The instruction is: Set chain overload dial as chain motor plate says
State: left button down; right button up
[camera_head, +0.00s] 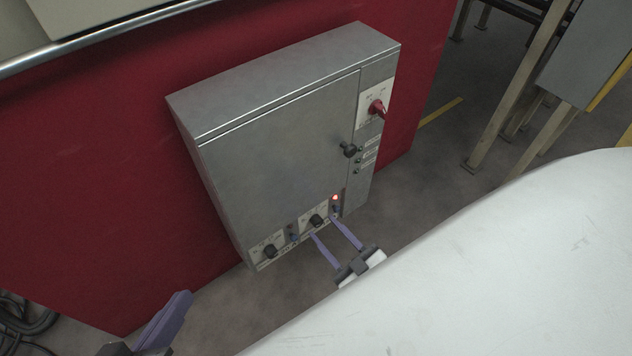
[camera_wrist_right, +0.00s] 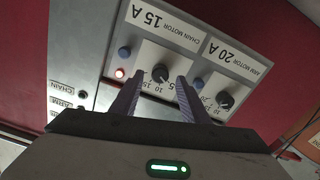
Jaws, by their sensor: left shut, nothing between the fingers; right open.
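The chain overload dial (camera_wrist_right: 160,73) is a black knob on a light scale plate. The chain motor plate (camera_wrist_right: 165,22) beside it reads 15 A, upside down in the right wrist view. The dial's pointer setting is too small to tell. In the head view the dial (camera_head: 316,220) sits low on the grey cabinet (camera_head: 280,135). My right gripper (camera_head: 322,227) is open, its fingertips (camera_wrist_right: 160,80) on either side of the dial; I cannot tell whether they touch it. My left gripper (camera_head: 184,296) is shut and empty, low at the left, away from the cabinet.
The arm motor dial (camera_wrist_right: 225,99), with a 20 A plate (camera_wrist_right: 240,62), is close beside the chain dial. A lit red lamp (camera_head: 335,197) and a blue button (camera_wrist_right: 124,52) are nearby. A red switch (camera_head: 376,108) and black handle (camera_head: 349,150) protrude above. The cabinet hangs on a red wall (camera_head: 80,190).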

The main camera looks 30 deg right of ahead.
jog(key=shift+w, duration=0.65)
grip_shut()
